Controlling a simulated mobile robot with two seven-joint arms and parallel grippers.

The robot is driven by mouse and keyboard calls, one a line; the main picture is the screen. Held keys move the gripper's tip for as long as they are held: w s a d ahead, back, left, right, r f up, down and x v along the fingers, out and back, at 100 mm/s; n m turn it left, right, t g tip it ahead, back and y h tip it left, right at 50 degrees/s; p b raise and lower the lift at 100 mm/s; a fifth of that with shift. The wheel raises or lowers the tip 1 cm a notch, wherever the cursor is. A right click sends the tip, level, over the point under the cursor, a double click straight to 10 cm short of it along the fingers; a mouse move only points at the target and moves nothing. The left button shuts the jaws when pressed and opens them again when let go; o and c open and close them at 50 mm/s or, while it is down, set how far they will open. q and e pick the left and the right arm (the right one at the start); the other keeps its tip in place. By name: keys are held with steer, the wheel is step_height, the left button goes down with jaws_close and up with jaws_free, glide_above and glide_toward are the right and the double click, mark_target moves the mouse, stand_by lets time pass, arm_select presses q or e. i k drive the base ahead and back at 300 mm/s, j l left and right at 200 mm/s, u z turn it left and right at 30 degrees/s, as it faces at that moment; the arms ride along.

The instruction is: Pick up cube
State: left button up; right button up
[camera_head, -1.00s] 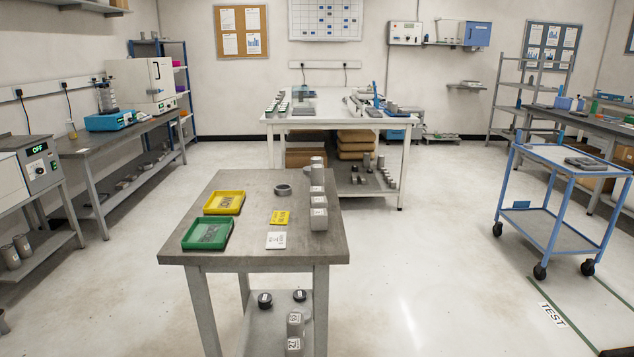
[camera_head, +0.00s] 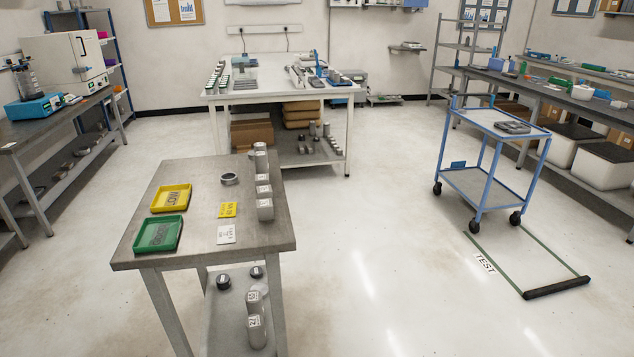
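Neither of my grippers is in view. I cannot make out a sure cube. A row of grey labelled metal pieces (camera_head: 264,187) stands along the right edge of the near table (camera_head: 190,251). They look rounded, more like cylinders than cubes. More grey labelled pieces (camera_head: 256,331) stand on that table's lower shelf, next to small dark round pieces (camera_head: 223,282). A green tray (camera_head: 159,234), a yellow tray (camera_head: 171,198), a grey ring (camera_head: 230,179), a yellow card (camera_head: 228,210) and a white card (camera_head: 226,235) lie on the tabletop.
A white table (camera_head: 280,95) with equipment stands behind. A blue trolley (camera_head: 480,190) stands to the right, near a floor area marked TEST with a dark bar (camera_head: 556,288). Benches line both sides. The floor (camera_head: 370,230) between the near table and the trolley is clear.

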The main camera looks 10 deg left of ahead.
mark_target(260, 180)
steer(key=i+l+z, duration=0.2)
steer(key=z, duration=0.25)
steer(key=i+z, duration=0.45)
steer(key=i+u, duration=0.2)
steer(key=i, duration=0.45)
steer(key=i+l+u, duration=0.2)
steer(key=i, duration=0.5)
steer(key=i+j+u, duration=0.1)
steer(key=i+u, duration=0.35)
steer(key=i, duration=0.15)
steer(key=i+l+u, duration=0.1)
steer(key=i+u, duration=0.35)
steer(key=i+l+u, duration=0.1)
steer(key=i+u, duration=0.15)
steer(key=i, duration=1.25)
steer(key=i+u, duration=0.2)
steer(key=i, duration=0.45)
steer(key=i+l+u, duration=0.25)
steer(key=i, duration=0.4)
steer(key=i+j+u, duration=0.1)
steer(key=i+u, duration=0.85)
steer(key=u, duration=0.2)
steer(key=i+j+u, duration=0.1)
steer(key=i+u, duration=0.95)
steer(key=i+l+u, duration=0.1)
steer(key=i+u, duration=0.3)
steer(key=i, duration=0.9)
